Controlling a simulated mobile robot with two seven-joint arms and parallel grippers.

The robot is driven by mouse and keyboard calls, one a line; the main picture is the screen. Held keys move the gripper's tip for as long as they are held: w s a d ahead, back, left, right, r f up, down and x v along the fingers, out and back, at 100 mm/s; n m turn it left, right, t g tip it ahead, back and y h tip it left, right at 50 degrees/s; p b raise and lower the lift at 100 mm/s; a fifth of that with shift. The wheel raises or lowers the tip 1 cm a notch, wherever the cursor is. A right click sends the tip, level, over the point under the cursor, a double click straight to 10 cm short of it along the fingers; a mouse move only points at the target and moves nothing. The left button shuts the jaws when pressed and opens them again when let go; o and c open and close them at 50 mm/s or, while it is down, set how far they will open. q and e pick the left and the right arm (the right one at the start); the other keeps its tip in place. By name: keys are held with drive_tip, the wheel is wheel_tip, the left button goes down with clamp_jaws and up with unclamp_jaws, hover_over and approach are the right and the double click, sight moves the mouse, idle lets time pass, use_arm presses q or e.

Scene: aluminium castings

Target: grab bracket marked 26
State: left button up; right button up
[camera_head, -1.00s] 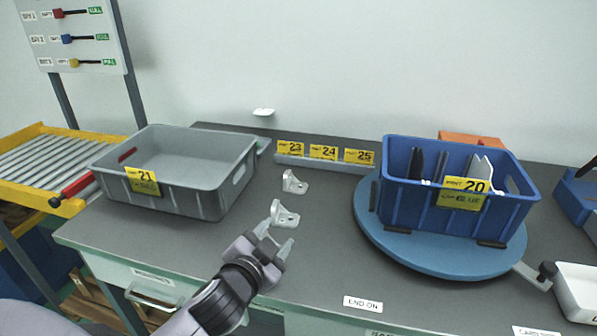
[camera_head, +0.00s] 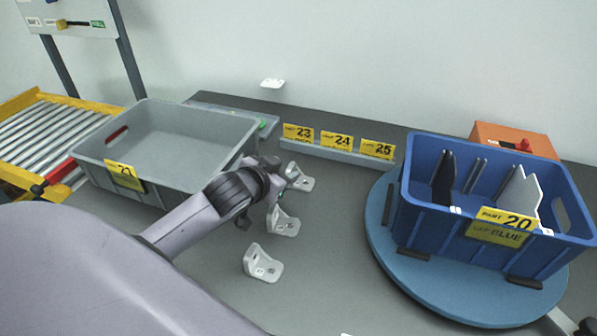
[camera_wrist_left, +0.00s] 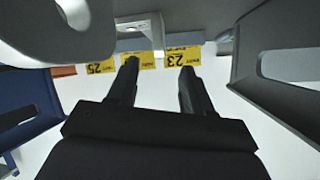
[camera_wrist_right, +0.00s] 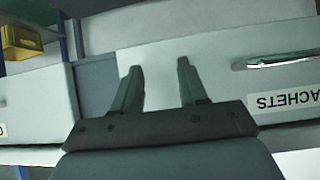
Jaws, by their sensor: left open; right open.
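Three pale metal brackets stand in a row on the grey bench in the head view: a far bracket (camera_head: 301,180), a middle bracket (camera_head: 284,222) and a near bracket (camera_head: 263,264). I cannot read a 26 on any of them. My left gripper (camera_head: 277,188) is open beside the far and middle brackets and partly covers them. My right gripper (camera_wrist_right: 160,80) is open and empty, facing drawer fronts.
A grey bin (camera_head: 225,125) marked 21 stands left of the brackets. A blue bin (camera_head: 420,225) marked 20 stands on a blue turntable (camera_head: 440,297) at right. A low rail (camera_head: 330,152) with labels 23, 24 and 25 runs behind. Bare bench lies between brackets and turntable.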

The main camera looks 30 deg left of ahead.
sight(290, 168)
use_arm(q)
drive_tip(key=shift+p+x, duration=0.3)
drive_tip(key=shift+x, duration=2.9)
drive_tip(key=shift+f, duration=0.1)
drive_tip(key=shift+s, duration=0.1)
clamp_jaws()
